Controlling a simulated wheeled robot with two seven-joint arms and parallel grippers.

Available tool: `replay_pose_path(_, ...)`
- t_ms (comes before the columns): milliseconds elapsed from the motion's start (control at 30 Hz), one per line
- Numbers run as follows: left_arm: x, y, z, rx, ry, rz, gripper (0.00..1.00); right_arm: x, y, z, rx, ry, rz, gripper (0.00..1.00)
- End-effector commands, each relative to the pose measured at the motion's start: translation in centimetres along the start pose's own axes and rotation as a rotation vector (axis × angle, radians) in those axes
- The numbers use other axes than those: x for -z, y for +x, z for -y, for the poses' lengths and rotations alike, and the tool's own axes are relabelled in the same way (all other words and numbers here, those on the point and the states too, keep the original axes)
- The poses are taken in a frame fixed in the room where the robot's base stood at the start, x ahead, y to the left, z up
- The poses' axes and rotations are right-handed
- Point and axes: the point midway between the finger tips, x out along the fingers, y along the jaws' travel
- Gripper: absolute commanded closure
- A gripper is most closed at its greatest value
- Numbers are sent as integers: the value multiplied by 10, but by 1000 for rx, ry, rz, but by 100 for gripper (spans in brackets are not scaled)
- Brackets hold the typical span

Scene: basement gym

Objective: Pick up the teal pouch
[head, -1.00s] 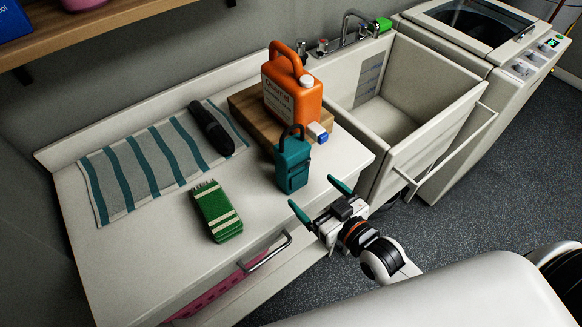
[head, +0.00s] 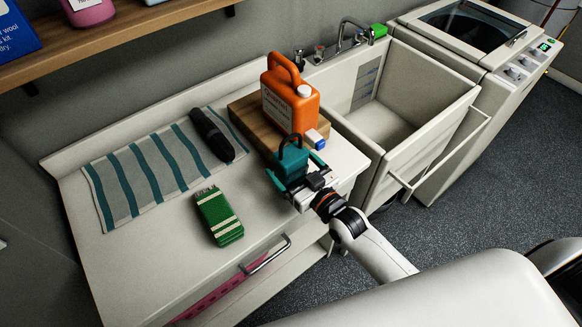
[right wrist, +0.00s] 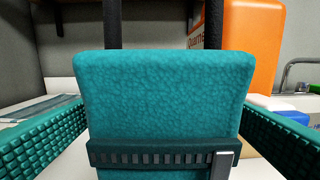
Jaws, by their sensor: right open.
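The teal pouch (head: 292,160) stands upright on the white counter (head: 165,245), its dark handle loop at the top. My right gripper (head: 296,178) is around the pouch, one teal finger on each side. In the right wrist view the pouch (right wrist: 165,95) fills the middle between the two open finger pads, with small gaps at both sides. The lower part of the pouch is hidden by the gripper in the head view. My left gripper is not in view.
An orange jug (head: 289,95) stands on a wooden board (head: 252,112) just behind the pouch, with a small blue-and-white item (head: 315,139) beside it. A green striped packet (head: 219,216), a striped towel (head: 130,180) and a dark object (head: 212,135) lie left. A sink (head: 395,110) is right.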

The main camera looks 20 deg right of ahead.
Motion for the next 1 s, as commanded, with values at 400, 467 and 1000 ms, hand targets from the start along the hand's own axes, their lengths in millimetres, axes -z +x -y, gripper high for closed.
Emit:
replay_pose_path(400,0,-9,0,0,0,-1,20,0,28,1,-1,0,0,6)
replay_pose_path(467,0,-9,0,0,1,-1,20,0,28,1,-1,0,0,6)
replay_pose_path(1000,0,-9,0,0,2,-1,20,-1,28,2,0,0,2,59)
